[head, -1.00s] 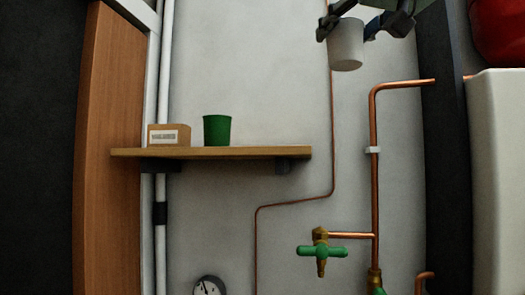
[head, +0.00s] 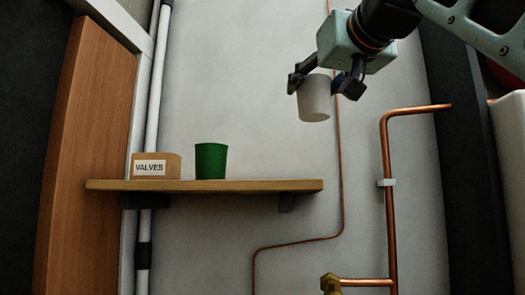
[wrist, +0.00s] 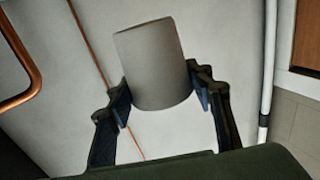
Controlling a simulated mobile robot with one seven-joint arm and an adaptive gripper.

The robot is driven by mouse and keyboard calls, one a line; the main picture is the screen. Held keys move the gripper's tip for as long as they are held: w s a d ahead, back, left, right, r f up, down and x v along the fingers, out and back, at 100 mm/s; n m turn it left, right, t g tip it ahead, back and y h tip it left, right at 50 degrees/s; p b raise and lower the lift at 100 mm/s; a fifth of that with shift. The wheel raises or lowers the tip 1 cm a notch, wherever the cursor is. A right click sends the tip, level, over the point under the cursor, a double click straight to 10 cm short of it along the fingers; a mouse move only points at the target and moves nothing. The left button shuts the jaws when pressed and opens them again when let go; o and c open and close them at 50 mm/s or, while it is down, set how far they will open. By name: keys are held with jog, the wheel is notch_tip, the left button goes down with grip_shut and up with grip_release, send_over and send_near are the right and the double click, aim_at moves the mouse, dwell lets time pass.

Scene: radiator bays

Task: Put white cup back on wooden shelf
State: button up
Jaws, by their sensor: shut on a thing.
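The white cup (head: 314,98) is held by my gripper (head: 326,82) at the upper right of the head view, a little tilted. In the wrist view the cup (wrist: 154,65) sits between the two fingers of my gripper (wrist: 160,100), which touch its sides. The wooden shelf (head: 265,186) is on the wall, lower and to the left of the cup. The cup is above the level of the shelf, near its right end in the picture, and apart from it.
A green cup (head: 211,161) and a box labelled VALVES (head: 155,166) stand on the left half of the shelf. The shelf's right part is bare. Copper pipes (head: 388,190) run along the wall to the right. A wooden panel (head: 85,140) stands at the left.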

jog(key=shift+w+a+f, duration=0.85)
jog(key=shift+a+f, duration=0.55)
jog(key=shift+f, duration=0.45)
jog(key=shift+w+a+f, duration=0.9)
jog(key=shift+a+f, duration=0.5)
jog(key=shift+f, duration=0.45)
jog(key=shift+w+a+f, duration=0.85)
jog(key=shift+a+f, duration=0.55)
jog(key=shift+f, duration=0.45)
jog(key=shift+f, duration=0.15)
jog(key=o, duration=1.3)
